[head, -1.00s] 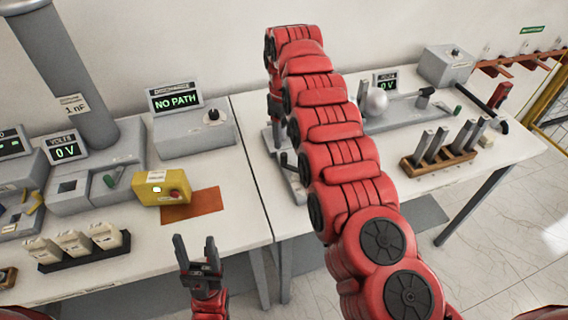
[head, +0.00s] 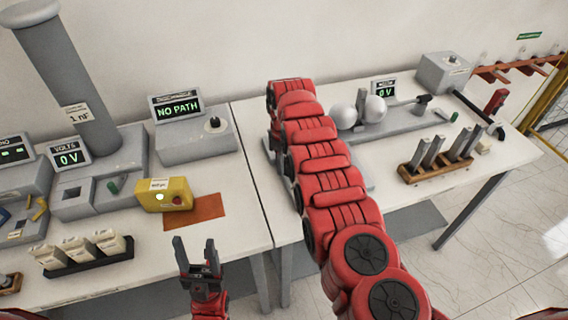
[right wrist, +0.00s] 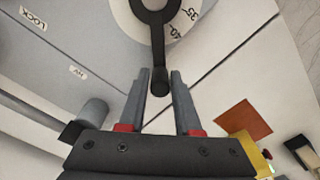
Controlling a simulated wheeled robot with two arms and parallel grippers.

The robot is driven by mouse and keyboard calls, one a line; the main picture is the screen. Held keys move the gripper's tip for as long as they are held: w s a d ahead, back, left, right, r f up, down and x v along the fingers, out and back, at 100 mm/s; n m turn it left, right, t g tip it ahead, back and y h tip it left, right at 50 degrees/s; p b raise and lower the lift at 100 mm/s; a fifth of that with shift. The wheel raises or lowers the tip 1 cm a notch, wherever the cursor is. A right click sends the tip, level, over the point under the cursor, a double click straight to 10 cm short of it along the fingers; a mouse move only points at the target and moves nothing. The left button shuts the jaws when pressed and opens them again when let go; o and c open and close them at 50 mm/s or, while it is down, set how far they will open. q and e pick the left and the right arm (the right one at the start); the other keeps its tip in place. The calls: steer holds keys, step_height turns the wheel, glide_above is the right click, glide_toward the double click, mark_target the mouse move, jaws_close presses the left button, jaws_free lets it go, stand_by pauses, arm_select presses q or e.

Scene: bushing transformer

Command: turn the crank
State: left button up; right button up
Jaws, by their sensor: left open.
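The black crank (right wrist: 156,40) shows in the right wrist view, its ring-shaped hub at the top edge and its arm pointing down over a white dial marked 35 and 40. Its handle end lies between the fingertips of my right gripper (right wrist: 160,74). The fingers are apart on either side of it; I cannot tell whether they press on it. In the head view my right arm hides the crank and right gripper. My left gripper (head: 195,243) is open and empty in front of the left table.
A white sphere (head: 375,109) pair and a wooden rack (head: 428,172) of grey bars stand on the right table. A grey discharge unit (head: 195,138) stands left of my right arm.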

jaws_close()
stand_by(1.1)
